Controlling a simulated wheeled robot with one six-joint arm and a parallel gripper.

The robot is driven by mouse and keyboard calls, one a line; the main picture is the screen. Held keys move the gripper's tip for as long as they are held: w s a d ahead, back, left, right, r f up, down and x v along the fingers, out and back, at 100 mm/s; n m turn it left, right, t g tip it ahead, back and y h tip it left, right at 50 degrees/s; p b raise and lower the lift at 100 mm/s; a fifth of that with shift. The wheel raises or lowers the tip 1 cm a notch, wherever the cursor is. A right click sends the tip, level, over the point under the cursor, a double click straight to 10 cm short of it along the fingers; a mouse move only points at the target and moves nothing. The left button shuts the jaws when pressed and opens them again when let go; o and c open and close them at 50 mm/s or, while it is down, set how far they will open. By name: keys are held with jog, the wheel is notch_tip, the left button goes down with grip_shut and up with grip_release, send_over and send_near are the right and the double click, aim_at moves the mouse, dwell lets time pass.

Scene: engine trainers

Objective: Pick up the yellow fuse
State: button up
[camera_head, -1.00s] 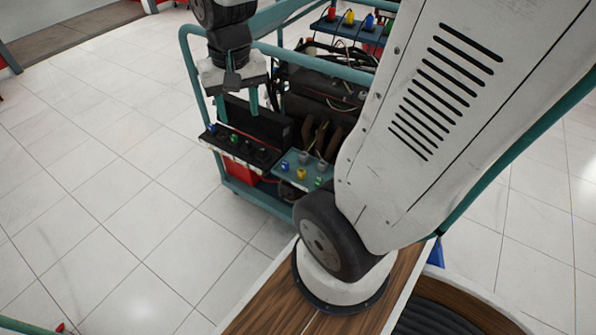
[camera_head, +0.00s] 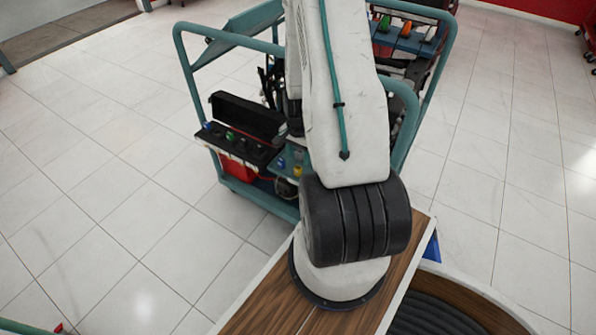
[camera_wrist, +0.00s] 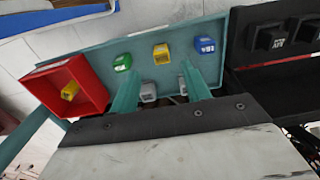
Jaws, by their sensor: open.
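In the wrist view a yellow fuse (camera_wrist: 161,53) sits on the teal panel (camera_wrist: 145,38), between a green fuse (camera_wrist: 122,62) and a blue fuse (camera_wrist: 204,45). A second yellow piece (camera_wrist: 70,91) lies in a red box (camera_wrist: 88,78) to the left. My gripper (camera_wrist: 158,72) is open, its two teal fingers spread on the near side of the middle yellow fuse, with nothing between them but grey fuses (camera_wrist: 148,91) showing beyond. In the head view my arm hides the gripper and most of the panel.
The panel belongs to a teal-framed cart (camera_head: 187,85). A black fuse strip (camera_head: 235,146) adjoins it; its black fuses (camera_wrist: 271,38) stand at the right in the wrist view. An upper shelf (camera_head: 410,40) holds coloured parts. Tiled floor (camera_head: 100,200) around is free.

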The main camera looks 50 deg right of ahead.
aim_at(298, 167)
notch_tip(298, 167, down, 8)
jog(key=shift+w+d+r, duration=0.1)
jog(key=shift+w+r, duration=0.05)
jog(key=shift+r, duration=0.05)
grip_shut()
